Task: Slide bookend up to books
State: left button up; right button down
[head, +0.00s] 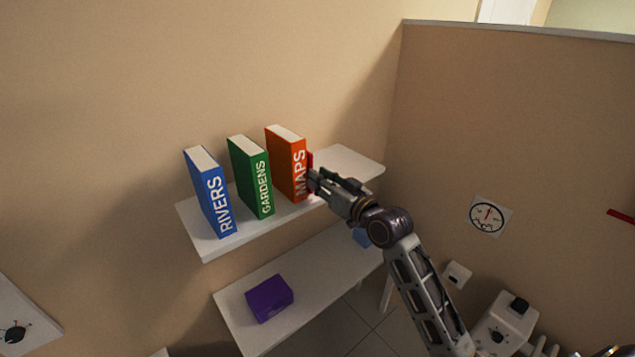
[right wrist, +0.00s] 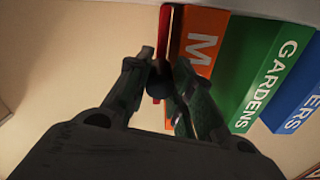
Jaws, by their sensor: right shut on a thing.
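A red bookend (head: 310,160) stands on the upper shelf at the right side of the orange MAPS book (head: 287,160), mostly hidden by the book and my gripper. In the right wrist view the bookend (right wrist: 164,45) is a thin red strip with a dark band between it and the MAPS book (right wrist: 202,40); I cannot tell whether they touch. My right gripper (head: 315,180) is shut on the bookend, with a dark round knob between its fingertips (right wrist: 161,78). The green GARDENS book (head: 252,178) and blue RIVERS book (head: 211,195) stand upright further left. My left gripper is not in view.
The upper shelf (head: 350,160) is bare to the right of my gripper. Gaps separate the books.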

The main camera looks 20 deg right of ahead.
jog(key=shift+s+a, duration=0.1)
jog(key=shift+a, duration=0.15)
jog(key=shift+d, duration=0.25)
jog(key=c, duration=1.4)
grip_release()
jog(key=shift+o, duration=1)
jog(key=v, duration=1.2)
jog(key=shift+r, duration=0.1)
